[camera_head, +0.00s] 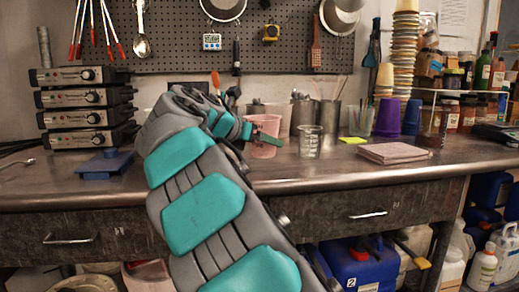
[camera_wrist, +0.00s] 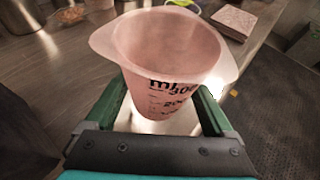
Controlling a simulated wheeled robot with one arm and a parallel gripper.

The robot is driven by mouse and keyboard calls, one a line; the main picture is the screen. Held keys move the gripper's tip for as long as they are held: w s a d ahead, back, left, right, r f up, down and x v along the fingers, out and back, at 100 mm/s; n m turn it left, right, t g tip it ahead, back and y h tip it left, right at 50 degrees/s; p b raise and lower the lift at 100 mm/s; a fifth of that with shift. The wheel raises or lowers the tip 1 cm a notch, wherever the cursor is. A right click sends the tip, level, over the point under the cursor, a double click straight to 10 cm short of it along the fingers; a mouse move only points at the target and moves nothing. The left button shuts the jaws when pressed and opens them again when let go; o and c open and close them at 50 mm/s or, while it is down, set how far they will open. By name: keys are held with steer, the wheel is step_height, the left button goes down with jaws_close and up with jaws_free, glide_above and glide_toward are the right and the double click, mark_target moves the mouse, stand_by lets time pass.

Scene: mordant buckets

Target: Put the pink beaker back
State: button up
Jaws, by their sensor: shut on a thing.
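The pink beaker (camera_wrist: 168,55) is a translucent pink cup with black ml markings and a wide rim with a spout. In the wrist view it is upright between the two green fingers of my gripper (camera_wrist: 163,112), which is shut on it. In the head view the beaker (camera_head: 264,147) shows just past the end of my arm, over the back part of the metal bench (camera_head: 330,178). My gripper and arm partly cover it there. I cannot tell whether its base touches the bench.
A clear beaker (camera_head: 310,142) stands close to the right. Stacked instruments (camera_head: 84,101) and a blue scale (camera_head: 104,164) are left.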

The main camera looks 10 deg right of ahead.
steer(key=w, duration=0.4)
steer(key=w+p, duration=0.1)
steer(key=w, duration=0.1)
steer(key=shift+w+d+f, duration=0.2)
steer(key=shift+w+f, duration=0.1)
steer(key=shift+f+b, duration=0.6)
steer(key=shift+f, duration=1.2)
steer(key=shift+f, duration=0.1)
steer(key=o, duration=1.3)
steer(key=shift+s+a+r, duration=0.15)
steer(key=shift+a+r, duration=0.1)
steer(key=shift+r, duration=0.05)
steer(key=v, duration=0.7)
steer(key=shift+f, duration=0.1)
